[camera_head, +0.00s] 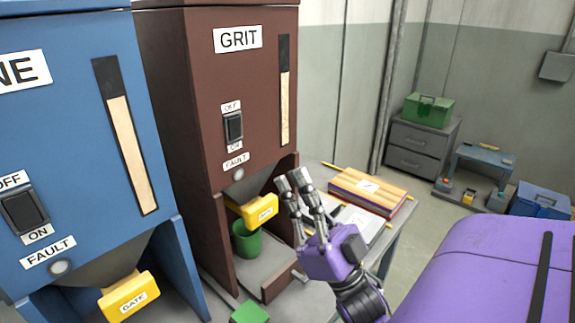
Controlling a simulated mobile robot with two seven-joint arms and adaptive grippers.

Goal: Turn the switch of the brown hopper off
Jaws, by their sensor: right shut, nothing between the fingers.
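The brown hopper (193,90) stands in the middle and carries a "GRIT" label. Its black rocker switch (233,126) sits on the front between an "OFF" label above and an "ON" label below. Which way the rocker is tipped is too small to tell. A grey fault lamp (238,174) is below it. My right gripper (292,180) is shut and empty, with its fingers pointing up. In the picture it is right of and below the switch, beside the hopper's yellow gate handle (258,211). My left gripper is not in view.
A blue hopper (75,115) with its own switch (24,209) and yellow gate (130,297) stands at left. A green cup (246,240) is under the brown hopper's gate. A stack of books or folders (368,191) lies on the table at right.

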